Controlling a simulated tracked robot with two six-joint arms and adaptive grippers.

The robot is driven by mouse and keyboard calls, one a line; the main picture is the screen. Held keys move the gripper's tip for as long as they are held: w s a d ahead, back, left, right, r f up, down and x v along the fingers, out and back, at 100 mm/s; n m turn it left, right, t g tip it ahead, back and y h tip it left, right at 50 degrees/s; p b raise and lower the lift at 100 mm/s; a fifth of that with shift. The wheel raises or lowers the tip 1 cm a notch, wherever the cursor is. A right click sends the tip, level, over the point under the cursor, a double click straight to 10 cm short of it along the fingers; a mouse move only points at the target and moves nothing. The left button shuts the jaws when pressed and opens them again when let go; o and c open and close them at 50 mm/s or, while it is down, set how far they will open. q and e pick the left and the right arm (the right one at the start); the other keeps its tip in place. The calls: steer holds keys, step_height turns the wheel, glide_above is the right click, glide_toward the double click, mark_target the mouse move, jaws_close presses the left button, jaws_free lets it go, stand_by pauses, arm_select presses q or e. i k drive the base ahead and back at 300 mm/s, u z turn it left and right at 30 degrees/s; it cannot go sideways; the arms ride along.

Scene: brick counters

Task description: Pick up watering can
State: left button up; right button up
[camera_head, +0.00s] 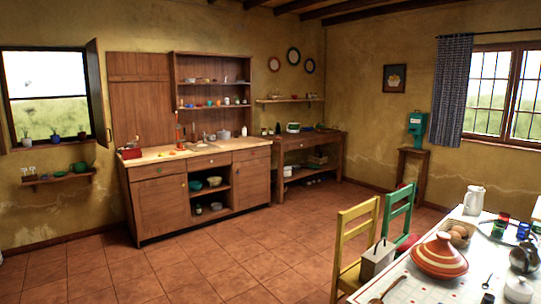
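I cannot make out a watering can for certain in the head view. A white jug with a handle (474,200) stands upright on the table at the right; I cannot tell whether it has a long spout. A small green item (79,167) sits on the low wall shelf at the left, too small to identify. Neither of my grippers shows in this view.
A wooden counter (160,208) stands along the back wall, with a side table (283,159) next to it. A yellow chair (357,235) and a green chair (399,206) stand by the tiled table (408,281). A striped tagine (438,257) is on that table. The tiled floor (230,257) is clear.

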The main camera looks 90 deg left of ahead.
mark_target(81, 167)
steer(key=u, duration=0.45)
steer(key=i, duration=0.35)
steer(key=u, duration=2.45)
steer(key=i, duration=0.25)
steer(key=u, duration=1.1)
steer(key=k, duration=0.8)
steer(key=u, duration=0.2)
steer(key=i, duration=0.8)
steer(key=z, duration=0.2)
